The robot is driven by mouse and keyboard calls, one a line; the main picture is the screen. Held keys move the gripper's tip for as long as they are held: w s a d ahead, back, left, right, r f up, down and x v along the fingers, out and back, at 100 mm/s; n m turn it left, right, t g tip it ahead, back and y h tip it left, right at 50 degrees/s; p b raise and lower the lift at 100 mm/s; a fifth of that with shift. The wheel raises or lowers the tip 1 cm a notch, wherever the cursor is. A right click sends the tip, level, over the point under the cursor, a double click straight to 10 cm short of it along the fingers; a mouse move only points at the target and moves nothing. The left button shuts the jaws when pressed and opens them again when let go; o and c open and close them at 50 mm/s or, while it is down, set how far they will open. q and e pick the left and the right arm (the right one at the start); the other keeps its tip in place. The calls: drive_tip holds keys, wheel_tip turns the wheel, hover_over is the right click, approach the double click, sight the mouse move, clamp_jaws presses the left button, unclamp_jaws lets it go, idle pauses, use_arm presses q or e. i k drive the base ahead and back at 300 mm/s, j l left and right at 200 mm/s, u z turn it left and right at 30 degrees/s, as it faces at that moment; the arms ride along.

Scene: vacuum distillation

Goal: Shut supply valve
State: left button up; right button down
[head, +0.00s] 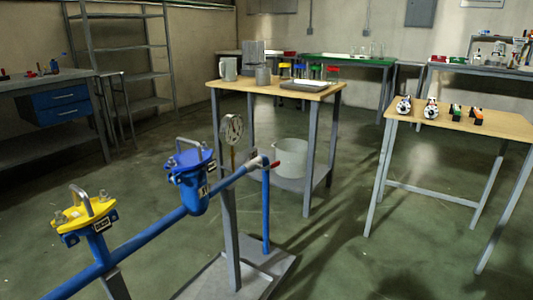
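A blue pipe (143,240) rises from the lower left to the middle of the head view. A small red part, possibly a valve handle (275,164), is at its far end; which part is the supply valve I cannot tell. A blue housing (194,193) with a grey bar handle sits on the pipe. A yellow-topped fitting (82,213) with a grey bar handle sits nearer, at the left. Both carry small labels, too small to read. A round gauge (232,129) stands above the pipe. Neither of my grippers is in view.
The pipe stands on a grey base plate (225,279). Behind it is a wooden-topped table (236,86) with containers and a white bucket (291,157) below. Another table (465,121) with small devices stands right. A workbench (30,82) is left. Floor between is open.

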sight(275, 164)
drive_tip(key=i+l+u, duration=0.15)
drive_tip(key=u, duration=0.35)
drive_tip(key=i+l+u, duration=0.2)
drive_tip(key=u, duration=0.25)
drive_tip(key=i+l, duration=0.05)
